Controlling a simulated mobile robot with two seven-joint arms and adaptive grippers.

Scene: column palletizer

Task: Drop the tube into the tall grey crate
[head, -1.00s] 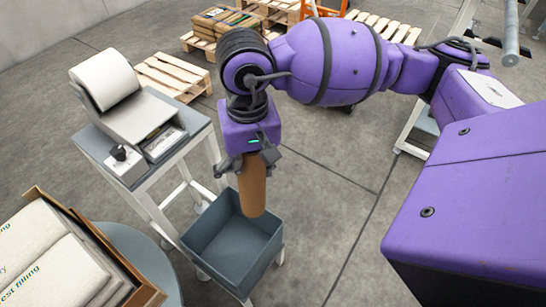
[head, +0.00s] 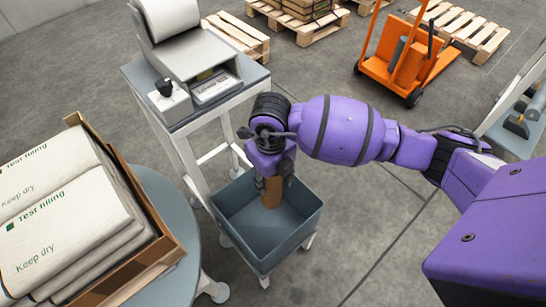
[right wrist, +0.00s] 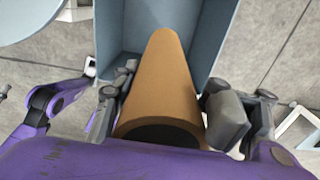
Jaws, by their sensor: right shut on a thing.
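The brown cardboard tube (head: 272,192) is upright in my right gripper (head: 272,178), which is shut on it. In the head view the tube's lower part shows inside the opening of the tall grey crate (head: 290,243). In the right wrist view the tube (right wrist: 163,85) runs away between the fingers (right wrist: 165,110) toward the crate (right wrist: 212,40). The crate stands on a light stand, and its visible floor is empty around the tube. Whether the tube touches the crate floor cannot be told. My left gripper is not in view.
A table (head: 192,125) with a label printer stands behind the crate. A round table (head: 185,270) at left bears a cardboard box (head: 165,250) of white sacks. An orange pallet truck (head: 405,65) and wooden pallets (head: 235,38) are farther back. Open floor lies right of the crate.

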